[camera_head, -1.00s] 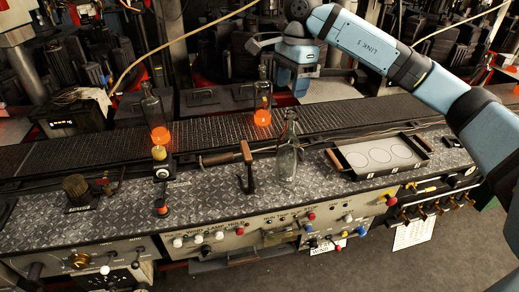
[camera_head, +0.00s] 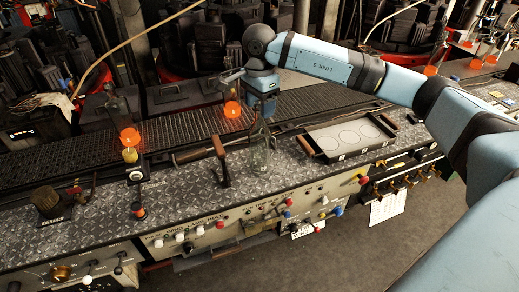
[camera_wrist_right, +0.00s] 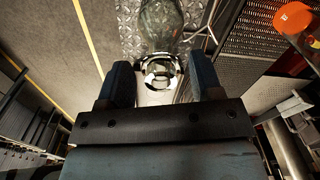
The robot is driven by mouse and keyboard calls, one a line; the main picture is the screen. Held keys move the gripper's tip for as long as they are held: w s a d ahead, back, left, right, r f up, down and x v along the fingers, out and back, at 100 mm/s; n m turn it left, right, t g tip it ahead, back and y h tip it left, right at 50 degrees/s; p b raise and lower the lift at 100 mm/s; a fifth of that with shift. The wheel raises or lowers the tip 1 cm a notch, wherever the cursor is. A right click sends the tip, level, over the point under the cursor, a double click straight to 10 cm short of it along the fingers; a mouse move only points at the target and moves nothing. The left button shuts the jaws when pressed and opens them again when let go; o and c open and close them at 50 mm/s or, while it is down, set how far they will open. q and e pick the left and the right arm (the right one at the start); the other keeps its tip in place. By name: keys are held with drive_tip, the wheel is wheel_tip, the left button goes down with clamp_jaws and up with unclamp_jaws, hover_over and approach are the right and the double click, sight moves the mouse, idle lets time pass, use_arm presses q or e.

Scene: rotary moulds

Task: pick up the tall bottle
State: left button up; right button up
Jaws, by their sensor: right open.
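The tall bottle (camera_head: 261,155) is clear glass and stands upright on the patterned metal bench top, right of a wooden-handled lever. My right gripper (camera_head: 264,108) is just above it, pointing down, and hides part of its neck. In the right wrist view, the bottle's body (camera_wrist_right: 161,25) is at the top and its round mouth lies between the two open fingers of my right gripper (camera_wrist_right: 160,80). Gaps show on both sides, so the fingers do not grip it. My left gripper is in neither view.
The wooden-handled lever (camera_head: 222,165) stands close left of the bottle. A tray with oval outlines (camera_head: 350,136) lies to the right. Behind runs a dark conveyor (camera_head: 180,132) with a glowing orange bottle base (camera_head: 232,109) near my gripper.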

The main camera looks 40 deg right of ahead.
wheel_tip(320, 180, down, 2)
drive_tip(key=shift+f, duration=0.1)
clamp_jaws()
drive_tip(key=shift+r, duration=0.2)
